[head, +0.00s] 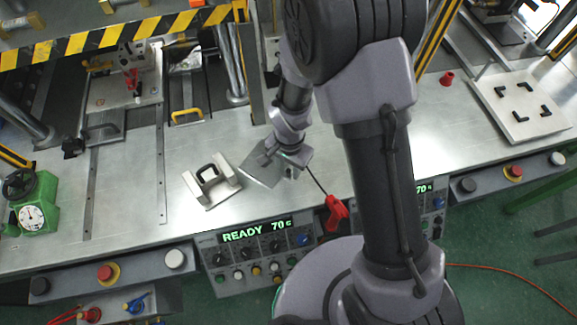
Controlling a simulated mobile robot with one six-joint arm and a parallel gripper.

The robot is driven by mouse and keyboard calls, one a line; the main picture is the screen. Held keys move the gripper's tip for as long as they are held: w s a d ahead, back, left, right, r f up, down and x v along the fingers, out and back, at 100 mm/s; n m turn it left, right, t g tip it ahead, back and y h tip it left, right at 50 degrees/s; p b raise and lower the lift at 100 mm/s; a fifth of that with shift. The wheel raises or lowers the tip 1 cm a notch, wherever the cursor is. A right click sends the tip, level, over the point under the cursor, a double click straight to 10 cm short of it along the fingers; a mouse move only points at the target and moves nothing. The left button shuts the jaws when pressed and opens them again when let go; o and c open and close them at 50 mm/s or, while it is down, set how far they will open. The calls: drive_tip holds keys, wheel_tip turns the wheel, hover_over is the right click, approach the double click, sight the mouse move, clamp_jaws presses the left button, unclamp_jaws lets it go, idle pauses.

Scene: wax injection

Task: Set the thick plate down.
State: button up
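The thick plate (260,168) is a flat grey slab at my gripper (274,157), in the middle of the head view. It appears tilted and held a little above the metal bench; the exact gap is unclear. My gripper appears shut on its upper right side, though the arm's wrist partly hides the fingers. Just left of the plate, a pale fixture (190,182) with raised blocks and a dark rounded frame sits on the bench.
A pale board (492,96) with several black corner brackets lies at the right. A green gauge unit (42,212) stands at the far left. A red-handled item (336,212) is near the front edge. Striped press frames (120,34) stand behind. The bench (130,200) is clear left of the fixture.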

drive_tip(key=shift+r, duration=0.1)
drive_tip(key=s+d+r+t+y+p, duration=0.1)
drive_tip(key=d+r+p, duration=0.15)
drive_tip(key=r, duration=1.15)
drive_tip(key=s+d+r+t+p, duration=0.15)
drive_tip(key=d+r, duration=0.25)
drive_tip(key=r, duration=0.9)
drive_tip(key=s+d+r+n+t, duration=0.1)
drive_tip(key=s+d+r+t, duration=0.2)
drive_tip(key=s+r, duration=0.5)
drive_tip(key=shift+s+d+r+n+y, duration=0.35)
drive_tip(key=shift+s+d, duration=0.25)
drive_tip(key=shift+s, duration=0.5)
